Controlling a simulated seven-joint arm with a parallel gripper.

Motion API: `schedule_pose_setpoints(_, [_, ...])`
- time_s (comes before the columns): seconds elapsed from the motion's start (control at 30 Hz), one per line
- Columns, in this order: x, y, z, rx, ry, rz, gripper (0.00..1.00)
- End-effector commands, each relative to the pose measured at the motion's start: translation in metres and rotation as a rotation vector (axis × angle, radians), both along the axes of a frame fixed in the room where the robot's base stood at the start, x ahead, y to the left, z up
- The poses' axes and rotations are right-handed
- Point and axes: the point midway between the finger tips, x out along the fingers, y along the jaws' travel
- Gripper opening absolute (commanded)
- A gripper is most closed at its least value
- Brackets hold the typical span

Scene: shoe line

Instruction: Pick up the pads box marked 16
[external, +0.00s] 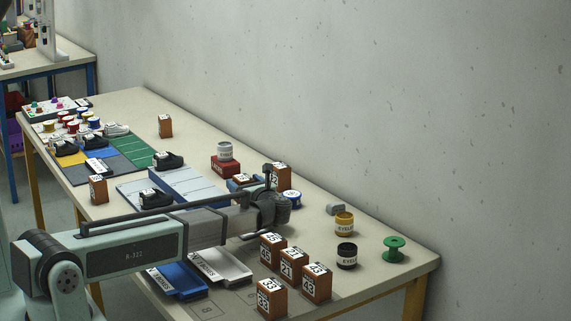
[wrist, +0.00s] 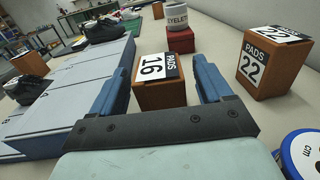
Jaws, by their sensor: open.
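The pads box marked 16 (wrist: 158,93) is an orange-brown box with a white and black label.
A pads box marked 22 (wrist: 264,66) stands to the right. A blue and white cm reel (wrist: 303,153) is at the near right. A red block (wrist: 180,40) bearing an eyelets jar (wrist: 177,13) stands behind. A blue-grey stepped rack (wrist: 70,95) is on the left.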

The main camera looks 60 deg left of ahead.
Motion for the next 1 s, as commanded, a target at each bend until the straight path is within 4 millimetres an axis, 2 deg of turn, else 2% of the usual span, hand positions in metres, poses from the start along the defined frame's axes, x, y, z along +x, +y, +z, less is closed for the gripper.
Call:
schedule_pose_setpoints(0.1, [0.002, 0.018, 0.0, 0.0, 0.0, 0.003, 0.79])
schedule_pose_setpoints(0.2, [0.003, 0.027, 0.0, 0.0, 0.0, 0.0, 0.79])
schedule_pose_setpoints(0.47, [0.003, 0.029, 0.0, 0.0, 0.0, -0.001, 0.79])
schedule_pose_setpoints(1.0, [0.002, 0.029, 0.0, 0.0, 0.0, 0.0, 0.27])
